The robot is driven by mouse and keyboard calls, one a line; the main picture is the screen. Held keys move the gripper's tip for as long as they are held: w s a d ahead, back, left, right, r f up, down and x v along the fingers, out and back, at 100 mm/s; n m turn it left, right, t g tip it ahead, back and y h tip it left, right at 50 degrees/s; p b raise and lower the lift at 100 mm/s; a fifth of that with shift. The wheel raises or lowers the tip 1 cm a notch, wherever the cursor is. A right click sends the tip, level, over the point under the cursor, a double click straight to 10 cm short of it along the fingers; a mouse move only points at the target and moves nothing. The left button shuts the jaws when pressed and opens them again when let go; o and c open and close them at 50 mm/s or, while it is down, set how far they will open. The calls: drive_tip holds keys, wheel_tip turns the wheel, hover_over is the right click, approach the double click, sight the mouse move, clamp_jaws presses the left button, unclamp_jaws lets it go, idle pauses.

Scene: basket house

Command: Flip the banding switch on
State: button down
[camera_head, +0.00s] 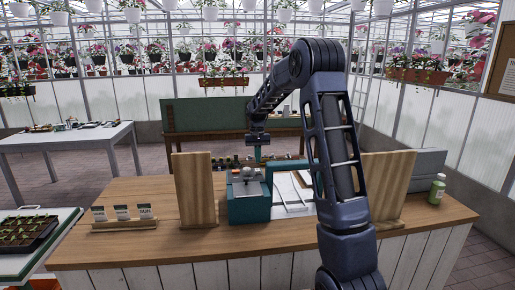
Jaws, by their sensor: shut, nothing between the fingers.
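A teal machine (249,207) stands on the wooden counter (150,246), between two upright wooden boards. Its top is grey with small pale knob-like parts (246,174). I cannot make out which part is the banding switch, or its position. My gripper (257,158) points down just above and behind the top of the machine, seen small. Its fingers are shut with nothing held. I cannot tell whether the fingertips touch anything. My arm covers the right part of the counter behind it.
Wooden boards (195,190) and (397,184) stand upright on the counter. A light tray with rods (292,193) lies right of the machine. A green bottle (437,189) is at the right, label cards (122,212) at the left. Small dark items (222,163) sit behind.

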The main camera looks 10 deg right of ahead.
sight(258, 171)
drive_tip(key=shift+s+f, duration=0.15)
drive_tip(key=shift+f, duration=0.9)
drive_tip(key=shift+s+f, duration=0.15)
drive_tip(key=shift+f, duration=0.85)
